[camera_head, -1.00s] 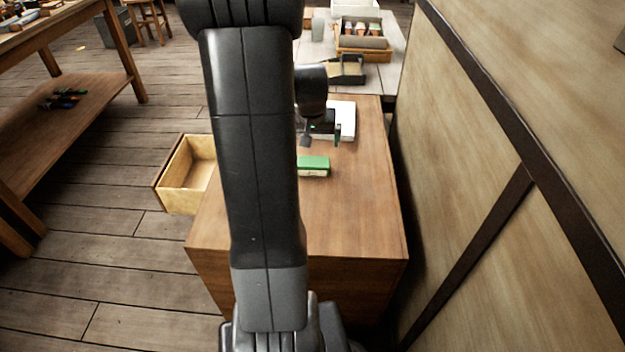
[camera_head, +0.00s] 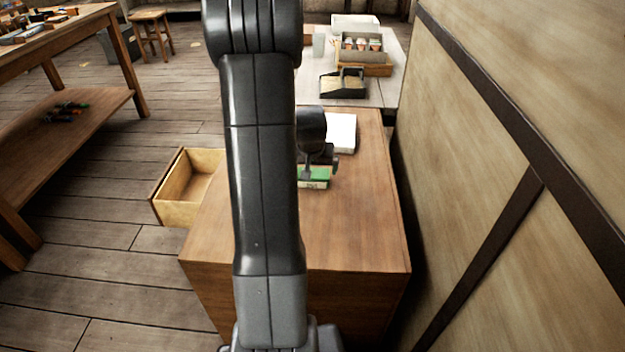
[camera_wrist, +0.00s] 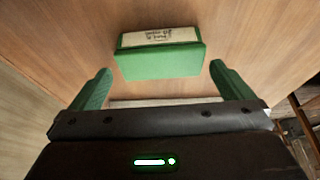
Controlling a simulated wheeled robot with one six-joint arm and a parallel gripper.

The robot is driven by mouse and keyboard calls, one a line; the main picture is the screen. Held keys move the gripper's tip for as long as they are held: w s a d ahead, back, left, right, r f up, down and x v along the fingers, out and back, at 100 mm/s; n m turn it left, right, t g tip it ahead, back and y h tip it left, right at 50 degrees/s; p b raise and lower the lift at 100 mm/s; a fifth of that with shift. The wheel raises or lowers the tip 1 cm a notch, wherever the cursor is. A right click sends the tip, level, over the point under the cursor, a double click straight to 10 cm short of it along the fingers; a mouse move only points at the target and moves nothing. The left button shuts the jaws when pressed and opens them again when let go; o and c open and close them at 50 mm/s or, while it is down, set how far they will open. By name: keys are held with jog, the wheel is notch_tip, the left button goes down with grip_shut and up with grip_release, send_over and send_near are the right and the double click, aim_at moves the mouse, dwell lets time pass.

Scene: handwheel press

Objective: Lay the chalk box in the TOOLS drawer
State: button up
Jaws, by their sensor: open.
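The green chalk box (camera_head: 315,183) with a pale labelled side lies on the wooden cabinet top (camera_head: 350,225), partly hidden by my arm in the head view. In the wrist view the chalk box (camera_wrist: 160,58) sits ahead of and between my two green fingers. My gripper (camera_wrist: 158,85) is open and empty, with a finger on each side below the box in the picture. In the head view my gripper (camera_head: 322,163) is just over the box. An open drawer (camera_head: 188,187) sticks out of the cabinet's left side and its visible part is empty. No drawer label is readable.
A white block-like thing (camera_head: 341,133) lies on the cabinet top behind the box. A pale table (camera_head: 391,90) with a black tray (camera_head: 343,84) and a wooden crate (camera_head: 365,69) stands beyond. A wall (camera_head: 470,200) runs along the right. The cabinet's front top is clear.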

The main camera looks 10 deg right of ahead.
aim_at(313, 173)
jog(key=x, duration=0.3)
jog(key=shift+w+f+b, duration=0.2)
jog(key=shift+f+b, duration=0.15)
jog(key=c, duration=0.8)
